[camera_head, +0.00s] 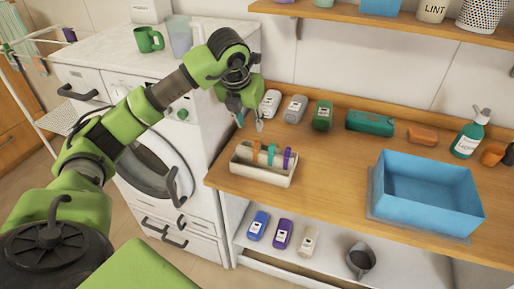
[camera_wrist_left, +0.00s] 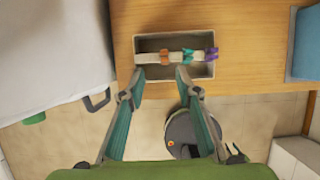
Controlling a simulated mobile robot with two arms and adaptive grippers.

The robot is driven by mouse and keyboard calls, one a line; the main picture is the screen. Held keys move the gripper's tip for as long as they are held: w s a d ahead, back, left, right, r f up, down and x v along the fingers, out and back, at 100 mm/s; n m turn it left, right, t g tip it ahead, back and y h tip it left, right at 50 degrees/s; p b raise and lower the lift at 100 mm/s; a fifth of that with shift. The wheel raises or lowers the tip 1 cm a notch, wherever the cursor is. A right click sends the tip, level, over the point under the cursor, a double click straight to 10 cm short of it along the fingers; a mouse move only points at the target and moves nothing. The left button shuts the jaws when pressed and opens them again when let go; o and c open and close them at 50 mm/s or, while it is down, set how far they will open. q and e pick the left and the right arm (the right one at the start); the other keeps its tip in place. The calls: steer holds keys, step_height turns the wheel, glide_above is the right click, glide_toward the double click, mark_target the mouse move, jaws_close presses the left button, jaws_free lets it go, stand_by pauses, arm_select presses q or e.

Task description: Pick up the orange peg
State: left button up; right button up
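The orange peg (camera_head: 256,151) is clipped on the divider of a small cream box (camera_head: 262,178) on the wooden counter. A teal peg (camera_head: 271,154) and a purple peg (camera_head: 287,157) are beside it to the right. In the left wrist view, the orange peg (camera_wrist_left: 164,57) is at the left of the row, with the teal peg (camera_wrist_left: 187,56) and purple peg (camera_wrist_left: 210,54). My left gripper (camera_head: 250,124) is open and empty, above and apart from the box. Its spread fingers also show in the left wrist view (camera_wrist_left: 164,88). My right gripper is not in view.
A blue bin (camera_head: 430,207) stands on the counter to the right. Several bottles, a green case (camera_head: 369,123) and an orange bar (camera_head: 422,136) line the back. A washing machine (camera_head: 150,150) adjoins on the left. A shelf below holds bottles and a grey jug (camera_head: 361,258).

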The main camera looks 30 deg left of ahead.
mark_target(257, 142)
arm_select(q)
steer(key=p+x, duration=0.1)
steer(key=x, duration=0.5)
steer(key=shift+w+d+f, duration=0.1)
steer(key=shift+f, duration=0.1)
steer(key=shift+d+f+p, duration=0.1)
steer(key=shift+f+p, duration=0.15)
steer(key=shift+p, duration=0.25)
steer(key=p+x, duration=0.1)
steer(key=x, duration=0.1)
steer(key=p+x, duration=0.1)
steer(key=x, duration=0.1)
steer(key=shift+d+f, duration=0.2)
steer(key=shift+d, duration=0.05)
steer(key=shift+w+f, duration=0.1)
steer(key=shift+f, duration=0.1)
steer(key=c, duration=0.8)
